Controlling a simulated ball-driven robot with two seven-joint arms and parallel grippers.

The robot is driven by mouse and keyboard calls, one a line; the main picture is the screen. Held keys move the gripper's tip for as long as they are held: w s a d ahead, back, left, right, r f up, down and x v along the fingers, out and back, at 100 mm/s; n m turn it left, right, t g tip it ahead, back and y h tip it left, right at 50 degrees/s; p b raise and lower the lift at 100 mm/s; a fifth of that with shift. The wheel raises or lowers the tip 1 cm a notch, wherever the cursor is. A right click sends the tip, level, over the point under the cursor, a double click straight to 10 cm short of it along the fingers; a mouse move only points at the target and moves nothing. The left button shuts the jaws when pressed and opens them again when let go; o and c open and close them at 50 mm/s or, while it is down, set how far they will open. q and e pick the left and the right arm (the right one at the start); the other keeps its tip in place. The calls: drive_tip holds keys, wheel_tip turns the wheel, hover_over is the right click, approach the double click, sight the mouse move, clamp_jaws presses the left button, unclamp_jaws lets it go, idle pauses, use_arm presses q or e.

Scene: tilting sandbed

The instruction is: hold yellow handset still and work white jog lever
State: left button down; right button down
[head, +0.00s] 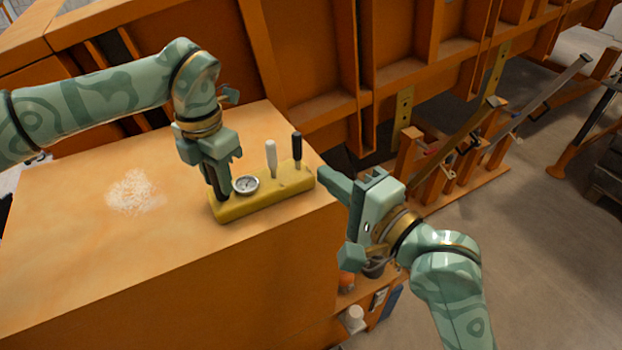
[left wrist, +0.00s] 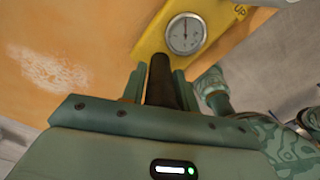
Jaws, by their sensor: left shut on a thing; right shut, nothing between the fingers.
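The yellow handset (head: 266,201) lies on the orange box top near its right front edge; part of it shows in the left wrist view (left wrist: 152,38). It carries a round gauge (head: 245,185), the white jog lever (head: 271,157) and a black-topped lever (head: 297,148). My left gripper (head: 218,192) is shut on a dark upright grip (left wrist: 160,82) at the handset's left end. My right gripper (head: 328,180) is shut and empty, its fingertips just right of the handset's right end. It is apart from the white lever, which stands nearly upright.
The orange box top (head: 90,235) has a pale scuffed patch (head: 133,192) and is otherwise clear left of the handset. A tall orange ribbed wall (head: 310,75) stands close behind. Racks with metal bars (head: 455,150) stand at the right on the floor.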

idle(0.4)
use_arm(q)
drive_tip(key=c, duration=1)
unclamp_jaws()
